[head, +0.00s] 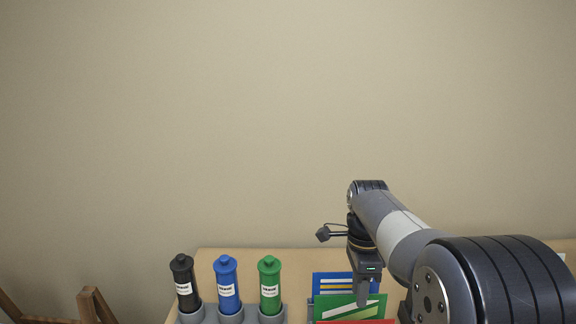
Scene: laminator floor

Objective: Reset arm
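My arm reaches in from the lower right in the head view, bent at the elbow.
A wooden table (224,257) stands against a plain beige wall (200,120). Black (184,284), blue (227,285) and green (269,285) bottles stand in a grey rack (250,318) left of the cards. A red card edge (355,322) shows in front. A brown wooden frame (95,305) is at lower left.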

